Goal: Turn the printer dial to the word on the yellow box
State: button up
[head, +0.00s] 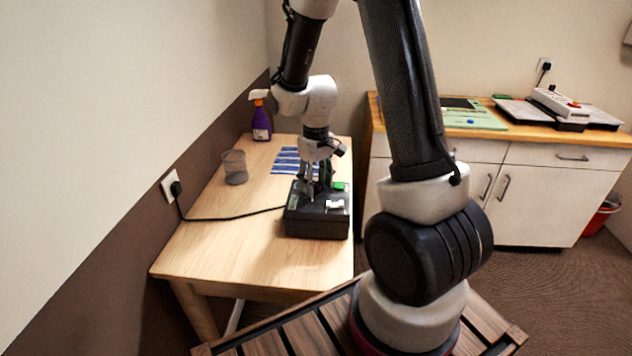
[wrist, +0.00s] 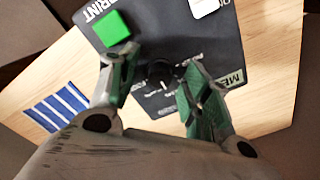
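The printer (head: 318,226) is a black box on the wooden table, with a green button (wrist: 111,28) and a white part (wrist: 204,7) on top. The wrist view shows the word "PRINT" and a partly cut-off label starting "ME". The round black printer dial (wrist: 160,74) has small, unreadable markings around it. My gripper (head: 314,194) is low over the printer, pointing down. In the wrist view, its green-grey fingers (wrist: 152,72) are apart, one on each side of the dial, with gaps visible. I cannot tell their exact height. No yellow box is visible in either view.
A clear cup (head: 234,168) and a purple spray bottle (head: 261,118) stand on the table (head: 215,235). A blue-striped sheet (head: 287,160) lies behind the printer. A black cable (head: 235,217) runs to the wall socket. A cabinet (head: 540,190) with devices on top stands right.

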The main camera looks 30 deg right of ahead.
aim_at(316, 183)
notch_tip(316, 183, up, 12)
dwell(0.6)
